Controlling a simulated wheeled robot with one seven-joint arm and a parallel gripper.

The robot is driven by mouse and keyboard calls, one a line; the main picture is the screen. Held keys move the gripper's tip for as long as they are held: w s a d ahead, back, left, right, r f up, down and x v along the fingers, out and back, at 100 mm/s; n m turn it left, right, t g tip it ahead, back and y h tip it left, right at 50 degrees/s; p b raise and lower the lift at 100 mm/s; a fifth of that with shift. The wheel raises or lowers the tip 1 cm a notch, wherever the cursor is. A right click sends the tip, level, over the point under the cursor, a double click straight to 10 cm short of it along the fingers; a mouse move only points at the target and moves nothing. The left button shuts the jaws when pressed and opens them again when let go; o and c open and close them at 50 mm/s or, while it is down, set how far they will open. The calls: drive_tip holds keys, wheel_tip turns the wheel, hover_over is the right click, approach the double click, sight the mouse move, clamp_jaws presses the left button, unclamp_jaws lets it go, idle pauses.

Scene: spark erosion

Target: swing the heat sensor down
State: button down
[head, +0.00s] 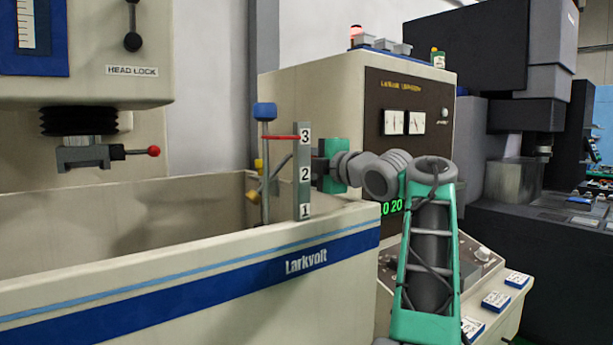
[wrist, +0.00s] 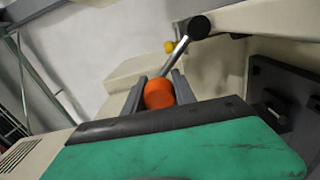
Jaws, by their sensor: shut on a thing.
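In the wrist view my gripper (wrist: 158,88) has its two grey fingers closed on an orange knob (wrist: 159,94). A metal rod (wrist: 176,55) runs from the knob to a dark round end (wrist: 199,27). This looks like the heat sensor's lever, though the sensor is not labelled. In the head view my gripper (head: 317,172) is at the tank's far right corner, just right of the scale post (head: 303,190) marked 1, 2 and 3. The post hides the fingertips and knob. A thin dark rod (head: 281,165) slants down left from behind the post.
A blue-topped upright rod (head: 265,112) with a red pointer (head: 280,137) stands left of the scale post. The Larkvolt tank wall (head: 200,262) lies in front. The control cabinet (head: 340,95) stands behind my arm. A yellow part (wrist: 170,46) shows beyond the rod.

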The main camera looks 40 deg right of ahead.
drive_tip(key=shift+a+f+n+b, duration=0.15)
drive_tip(key=shift+f+n+b, duration=0.4)
drive_tip(key=shift+n+b, duration=0.4)
drive_tip(key=shift+r, duration=0.1)
